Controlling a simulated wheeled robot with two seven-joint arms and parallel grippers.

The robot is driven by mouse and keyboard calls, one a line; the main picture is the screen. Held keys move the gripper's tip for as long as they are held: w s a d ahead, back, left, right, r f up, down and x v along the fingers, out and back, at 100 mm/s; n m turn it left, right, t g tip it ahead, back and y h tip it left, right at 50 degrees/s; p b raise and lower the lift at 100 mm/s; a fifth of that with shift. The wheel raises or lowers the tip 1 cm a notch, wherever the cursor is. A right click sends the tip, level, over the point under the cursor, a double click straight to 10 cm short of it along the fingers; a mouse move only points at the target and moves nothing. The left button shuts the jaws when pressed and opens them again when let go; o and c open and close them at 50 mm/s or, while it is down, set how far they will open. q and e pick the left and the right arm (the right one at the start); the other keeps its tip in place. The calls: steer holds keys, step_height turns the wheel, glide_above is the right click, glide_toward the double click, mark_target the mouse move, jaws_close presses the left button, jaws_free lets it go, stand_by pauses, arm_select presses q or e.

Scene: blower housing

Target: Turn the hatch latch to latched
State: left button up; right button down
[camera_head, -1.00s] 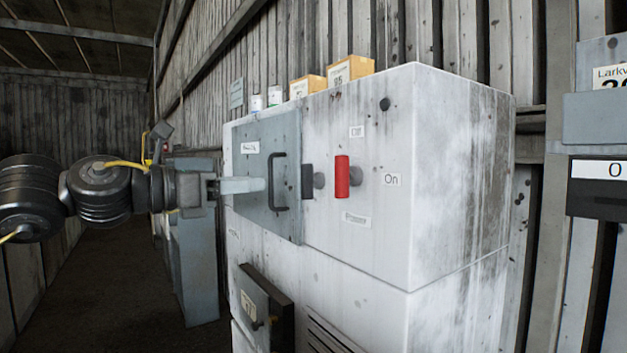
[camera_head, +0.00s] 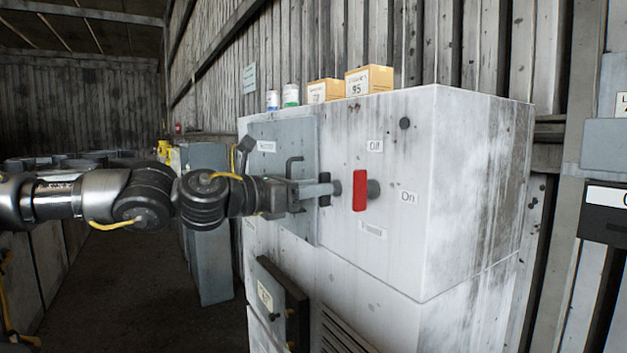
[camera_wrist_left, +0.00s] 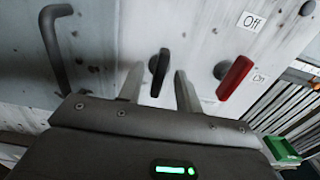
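The grey hatch (camera_head: 268,135) is a flat panel on the white housing, with a dark bar handle (camera_head: 290,166) near its right side. The hatch latch, a black upright lever (camera_head: 325,200), sits at the hatch's right edge on a round grey boss. My left gripper (camera_head: 318,189) is at the latch, its fingers pointing right. In the left wrist view, the open fingers (camera_wrist_left: 159,78) stand either side of the black latch (camera_wrist_left: 158,65), with visible gaps, and the latch appears slightly tilted. Whether the tips reach past the lever is unclear. My right gripper is in neither view.
Boxes (camera_head: 370,80) and small cans (camera_head: 290,95) stand on the housing top. A small dark-framed door (camera_head: 270,290) is below the hatch.

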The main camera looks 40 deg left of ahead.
arm_select(q)
steer(key=shift+w+d, duration=0.1)
steer(key=shift+w, duration=0.1)
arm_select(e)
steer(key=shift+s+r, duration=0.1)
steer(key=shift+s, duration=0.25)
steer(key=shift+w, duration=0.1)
arm_select(q)
jaws_close()
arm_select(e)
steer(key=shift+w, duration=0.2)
